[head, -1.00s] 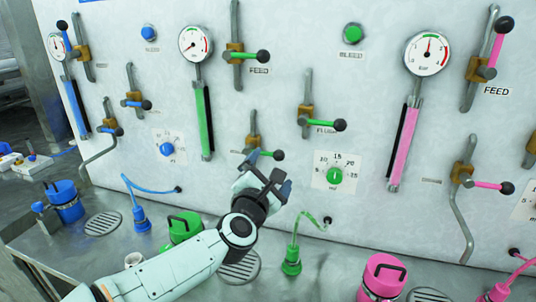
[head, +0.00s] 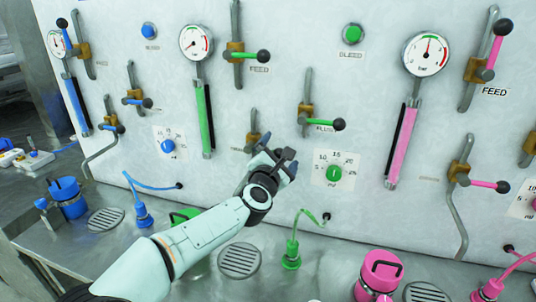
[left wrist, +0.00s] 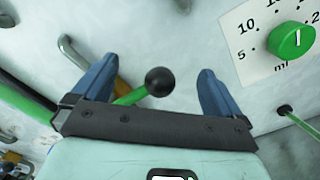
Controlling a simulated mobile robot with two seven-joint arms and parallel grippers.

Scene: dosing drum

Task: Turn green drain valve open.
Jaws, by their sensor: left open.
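The green drain valve (head: 254,138) is on the panel below the green column. In the head view my left gripper (head: 278,154) covers its handle and only part of the brass body shows. In the left wrist view the green lever (left wrist: 130,97) with its black ball knob (left wrist: 159,81) lies between the two blue fingers of my open left gripper (left wrist: 159,70). The knob is apart from the right finger. The lever's inner end is near the left finger; I cannot tell whether they touch. My right gripper is not in view.
The green flush valve (head: 325,122) is above right of my gripper, and the green dosing dial (head: 333,173) is close on its right. A green plug (head: 291,255) with a cable and a drain grate (head: 239,260) are on the bench below.

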